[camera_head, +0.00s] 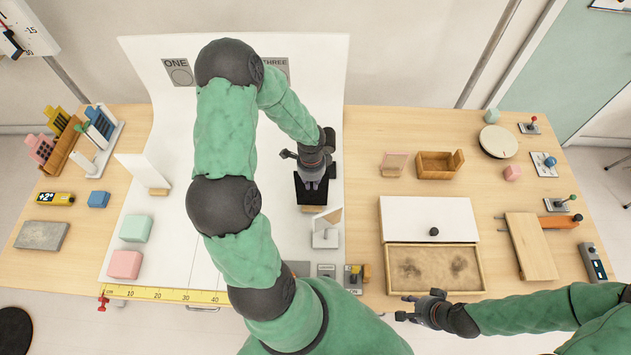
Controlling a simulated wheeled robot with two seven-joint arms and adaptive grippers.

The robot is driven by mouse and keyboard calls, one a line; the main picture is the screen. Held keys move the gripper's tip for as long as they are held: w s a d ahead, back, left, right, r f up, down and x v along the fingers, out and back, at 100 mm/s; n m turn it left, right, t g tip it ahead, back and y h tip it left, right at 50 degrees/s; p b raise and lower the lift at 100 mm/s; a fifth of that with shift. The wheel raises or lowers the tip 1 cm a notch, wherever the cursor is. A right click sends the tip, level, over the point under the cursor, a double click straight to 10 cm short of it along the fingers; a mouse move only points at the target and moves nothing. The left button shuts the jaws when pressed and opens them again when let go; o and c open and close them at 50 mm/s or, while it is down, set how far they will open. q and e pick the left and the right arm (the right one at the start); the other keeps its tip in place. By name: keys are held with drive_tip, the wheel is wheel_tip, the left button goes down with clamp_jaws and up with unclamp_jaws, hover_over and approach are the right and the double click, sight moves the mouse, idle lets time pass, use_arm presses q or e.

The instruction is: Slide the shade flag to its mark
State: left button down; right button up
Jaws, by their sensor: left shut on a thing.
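The shade flag, a black panel (322,192) on a small wooden foot, stands upright on the right part of the white backdrop sheet (165,225). My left gripper (312,182) reaches down from above and is shut on the top of the black panel, hiding part of it. A yellow ruler (150,293) with numbers runs along the sheet's front edge, its right part hidden by my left arm. I cannot make out a mark for the flag. My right gripper (403,307) is open and empty in front of the sand tray.
A white panel (143,170) on a wooden foot stands at left, near green (136,228) and pink (125,264) blocks. A small angled mirror stand (325,236) sits close in front of the flag. The sand tray (388,272) lies right of the sheet.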

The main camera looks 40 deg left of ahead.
use_arm(q)
drive_tip(key=s+a+p, duration=0.9)
drive_tip(key=s+a, duration=0.4)
drive_tip(key=a, duration=0.3)
drive_tip(key=shift+s+p, duration=0.25)
drive_tip(key=shift+p, duration=0.1)
idle(3.0)
drive_tip(key=shift+f, duration=0.2)
idle(0.5)
drive_tip(key=c, duration=1.2)
unclamp_jaws()
drive_tip(key=shift+r, duration=0.1)
wheel_tip(320, 180, up, 12)
